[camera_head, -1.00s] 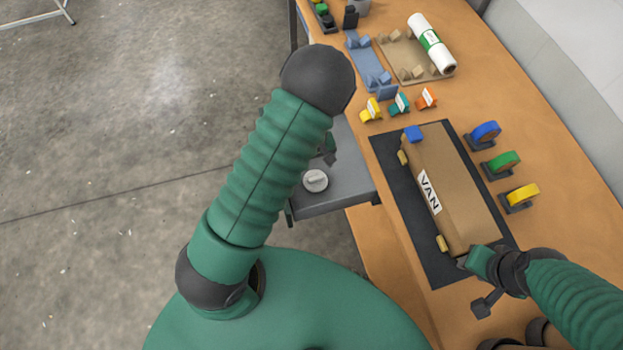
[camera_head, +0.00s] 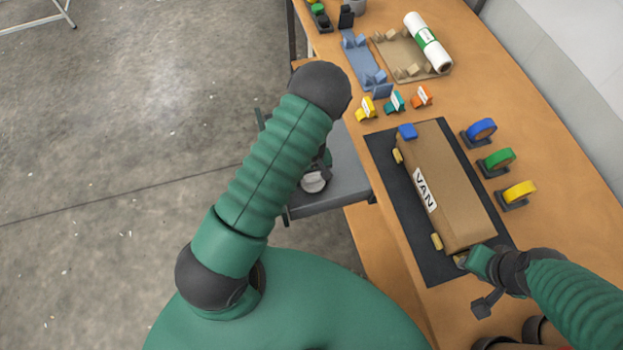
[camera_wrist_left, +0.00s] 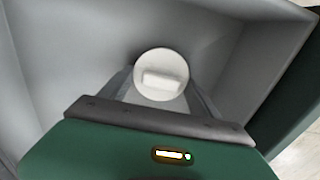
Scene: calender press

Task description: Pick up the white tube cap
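The white tube cap (camera_head: 313,183) is round, with a raised bar across its top. It lies on a grey tray (camera_head: 345,172) beside the bench and is partly covered by my left gripper (camera_head: 318,172) in the head view. In the left wrist view the cap (camera_wrist_left: 161,74) sits in the grey-walled tray, between and just beyond the two spread fingers of my left gripper (camera_wrist_left: 160,92). I cannot tell whether the fingers touch it. My right gripper (camera_head: 472,282) is open and empty near the lower end of a brown VAN box.
The brown VAN box (camera_head: 450,190) lies on a dark mat (camera_head: 395,195). Blue, green and yellow tape rolls (camera_head: 498,160) stand to its right. Small coloured tags (camera_head: 394,102), a blue holder (camera_head: 360,60) and a white roll (camera_head: 428,44) are farther back.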

